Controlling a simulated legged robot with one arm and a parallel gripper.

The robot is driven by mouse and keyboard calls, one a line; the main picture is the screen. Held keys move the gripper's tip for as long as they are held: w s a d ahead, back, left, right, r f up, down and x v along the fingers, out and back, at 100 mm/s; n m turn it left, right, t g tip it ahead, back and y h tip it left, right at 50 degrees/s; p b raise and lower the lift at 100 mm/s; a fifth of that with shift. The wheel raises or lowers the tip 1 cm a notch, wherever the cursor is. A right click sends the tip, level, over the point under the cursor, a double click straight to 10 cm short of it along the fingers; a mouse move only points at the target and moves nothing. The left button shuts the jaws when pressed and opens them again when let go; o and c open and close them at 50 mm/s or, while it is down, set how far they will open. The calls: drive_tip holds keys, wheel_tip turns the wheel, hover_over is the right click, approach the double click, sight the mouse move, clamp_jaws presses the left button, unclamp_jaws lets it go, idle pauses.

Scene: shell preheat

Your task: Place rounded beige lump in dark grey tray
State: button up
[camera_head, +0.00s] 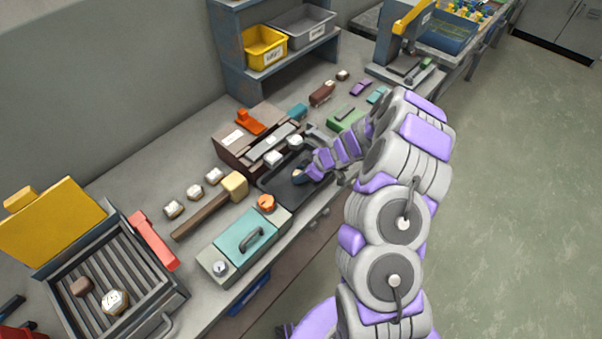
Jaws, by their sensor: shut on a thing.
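The dark grey tray (283,193) lies on the bench, left of my gripper. My gripper (302,176) is low over the tray's right part, shut on a small beige lump (297,173) that is mostly hidden by the fingers. I cannot tell whether the lump touches the tray floor.
A wooden mallet (205,212) lies left of the tray. A teal-lidded box (245,238) with an orange knob stands in front. A brown machine (250,135) stands behind. A grill with a yellow lid (55,222) is at lower left. Shelves with bins (265,50) stand at the back.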

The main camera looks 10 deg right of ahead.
drive_tip(key=o, duration=1.1)
drive_tip(key=p+v, duration=0.2)
drive_tip(key=v, duration=1)
drive_tip(key=shift+w+r, duration=0.1)
drive_tip(key=s+a+r+m+g, duration=0.2)
drive_tip(key=s+a+r+g, duration=0.2)
drive_tip(key=s+a+r, duration=1)
drive_tip(key=s+d+r+m+h, duration=0.2)
drive_tip(key=s+m, duration=0.1)
drive_tip(key=s, duration=0.5)
drive_tip(key=s+d+r+m+g+h, duration=0.1)
drive_tip(key=s+d+r+m+h, duration=0.1)
drive_tip(key=s, duration=0.6)
drive_tip(key=s+d+r+m+h, duration=0.2)
drive_tip(key=s+d+r+m, duration=0.1)
drive_tip(key=s, duration=0.5)
drive_tip(key=shift+s+d+r+m+g+h, duration=0.15)
drive_tip(key=shift+d+r+m+g+h, duration=0.2)
drive_tip(key=shift+m, duration=0.55)
